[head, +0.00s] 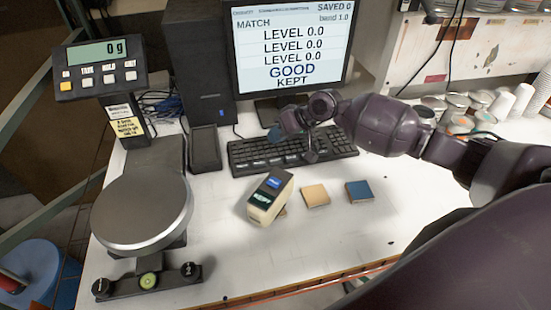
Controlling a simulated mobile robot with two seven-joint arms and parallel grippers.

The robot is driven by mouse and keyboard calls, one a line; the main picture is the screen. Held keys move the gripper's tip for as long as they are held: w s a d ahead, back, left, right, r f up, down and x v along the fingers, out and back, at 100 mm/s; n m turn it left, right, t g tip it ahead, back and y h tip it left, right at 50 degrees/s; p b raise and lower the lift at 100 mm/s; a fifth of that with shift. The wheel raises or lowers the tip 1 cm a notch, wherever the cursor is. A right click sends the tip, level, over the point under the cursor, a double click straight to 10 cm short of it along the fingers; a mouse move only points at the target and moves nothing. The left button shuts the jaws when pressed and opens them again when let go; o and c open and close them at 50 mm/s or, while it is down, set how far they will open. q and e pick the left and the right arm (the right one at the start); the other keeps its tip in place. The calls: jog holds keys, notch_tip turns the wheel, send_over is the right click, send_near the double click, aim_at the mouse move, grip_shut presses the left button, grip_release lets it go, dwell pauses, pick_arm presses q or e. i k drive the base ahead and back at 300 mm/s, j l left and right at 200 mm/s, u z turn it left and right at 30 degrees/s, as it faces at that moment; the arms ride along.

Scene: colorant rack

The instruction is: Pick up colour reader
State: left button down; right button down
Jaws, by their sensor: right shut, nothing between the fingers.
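The colour reader (268,198) is a small cream block with a dark top, a blue label and a lit display reading "KEPT". It stands on the white table in front of the keyboard, slightly turned, and seems to overlap a tan piece at its right side. My right gripper (309,155) is above the keyboard, behind and to the right of the reader and apart from it. It is shut and empty, and its fingers look small and dark against the keys. My left gripper is not in view.
A tan tile (315,195) and a blue tile (359,192) lie right of the reader. A scale with a round pan (143,211) stands left. The keyboard (250,155) and monitor (287,45) are behind. Cups and cans (478,112) crowd the right back. The front table is clear.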

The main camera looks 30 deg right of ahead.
aim_at(266, 203)
jog(key=k+l, duration=1.15)
jog(key=k, duration=0.15)
